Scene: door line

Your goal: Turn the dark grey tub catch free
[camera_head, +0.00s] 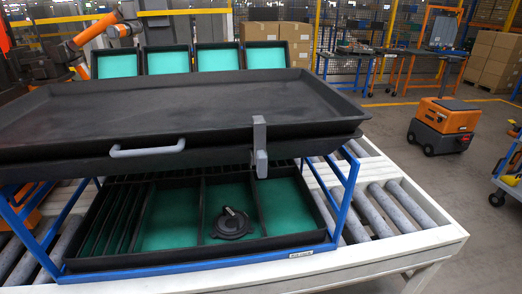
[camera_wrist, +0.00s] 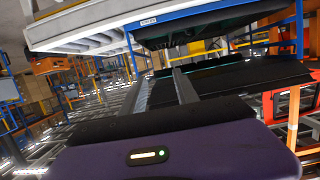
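A large shallow black tub (camera_head: 150,112) sits on a blue frame in the head view. An upright grey catch (camera_head: 259,134) stands against its front rim, right of a light grey bar handle (camera_head: 147,150). The catch's lower block hangs below the rim. A dark round piece with a raised lever (camera_head: 232,222) lies in a green-floored compartment below; I cannot tell if it is fastened. My gripper (camera_wrist: 163,75) shows in the wrist view with two grey fingers apart and nothing seen between them. It is not seen in the head view, so its distance to the catch is unclear.
The blue frame (camera_head: 345,205) stands on a roller conveyor with a white edge (camera_head: 400,250). Several green-lined bins (camera_head: 167,60) stand behind the tub. An orange wheeled unit (camera_head: 443,125) and cardboard boxes (camera_head: 492,60) are at the right.

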